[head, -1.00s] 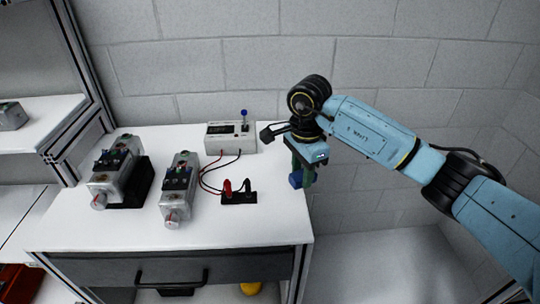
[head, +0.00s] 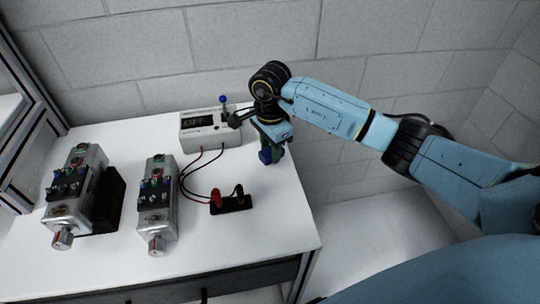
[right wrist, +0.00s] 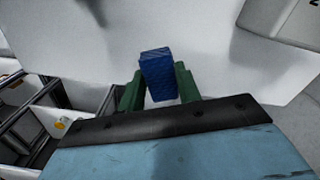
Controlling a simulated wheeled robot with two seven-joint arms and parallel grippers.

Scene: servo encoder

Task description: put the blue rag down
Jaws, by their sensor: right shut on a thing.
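The blue rag (head: 265,156) shows as a small, dark blue block near the back right corner of the white table top. It also shows in the right wrist view (right wrist: 159,75), between two green fingers. My right gripper (head: 272,150) points down and is shut on the rag. The rag is over the white surface; I cannot tell whether it touches. My left gripper is not in view.
A meter box (head: 210,130) with a blue-topped knob stands just left of my right gripper. Wires run from it to a black terminal block (head: 231,204) in front. Two silver servo units (head: 157,200) (head: 76,190) stand to the left. The front right table top is clear.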

